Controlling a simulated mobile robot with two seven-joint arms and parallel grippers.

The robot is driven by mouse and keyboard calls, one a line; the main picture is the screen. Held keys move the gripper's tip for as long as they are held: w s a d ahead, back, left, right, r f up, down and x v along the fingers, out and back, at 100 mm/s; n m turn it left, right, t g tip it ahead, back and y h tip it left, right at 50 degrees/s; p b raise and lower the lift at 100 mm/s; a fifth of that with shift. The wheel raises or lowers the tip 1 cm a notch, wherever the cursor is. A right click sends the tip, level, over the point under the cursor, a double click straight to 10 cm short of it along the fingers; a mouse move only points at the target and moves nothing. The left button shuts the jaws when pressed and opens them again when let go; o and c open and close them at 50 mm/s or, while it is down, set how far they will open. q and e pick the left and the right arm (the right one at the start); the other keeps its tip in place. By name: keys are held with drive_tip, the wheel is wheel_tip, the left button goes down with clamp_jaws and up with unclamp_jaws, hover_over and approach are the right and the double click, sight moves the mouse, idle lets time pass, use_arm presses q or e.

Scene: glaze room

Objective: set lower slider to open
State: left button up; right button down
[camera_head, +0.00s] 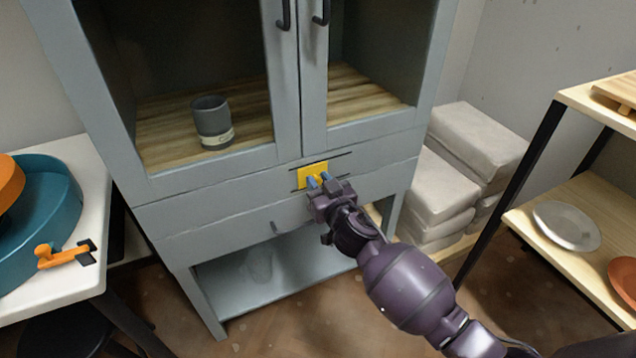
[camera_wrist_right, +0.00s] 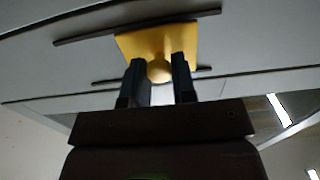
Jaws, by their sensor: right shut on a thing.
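The lower slider is a yellow square plate (camera_head: 311,174) on two dark rails, on the grey cabinet's front below the glass doors. In the right wrist view the yellow plate (camera_wrist_right: 157,38) has a round yellow knob (camera_wrist_right: 159,71). My right gripper (camera_head: 318,183) reaches up to the plate from the lower right. In the wrist view its two dark fingers (camera_wrist_right: 158,80) are on either side of the knob, shut on it. The rails run past the plate on both sides. My left gripper is not in view.
The grey cabinet (camera_head: 222,183) holds a dark cup (camera_head: 211,121) behind its doors. A drawer handle (camera_head: 290,229) sits below the slider. Stacked pale bags (camera_head: 436,195) stand right of the cabinet, with a wooden shelf (camera_head: 560,215) further right. A white table (camera_head: 75,185) is at the left.

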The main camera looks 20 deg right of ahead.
sight(338, 165)
drive_tip(key=d+p, duration=0.1)
drive_tip(key=d, duration=0.5)
drive_tip(key=shift+w+d+r, duration=0.1)
drive_tip(key=shift+d+r, duration=0.05)
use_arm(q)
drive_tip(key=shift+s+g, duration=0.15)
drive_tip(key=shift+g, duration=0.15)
use_arm(e)
drive_tip(key=shift+d, duration=0.25)
drive_tip(key=c, duration=1.2)
unclamp_jaws()
drive_tip(key=shift+c, duration=0.2)
drive_tip(key=shift+o, duration=1.4)
drive_tip(key=shift+d, duration=0.1)
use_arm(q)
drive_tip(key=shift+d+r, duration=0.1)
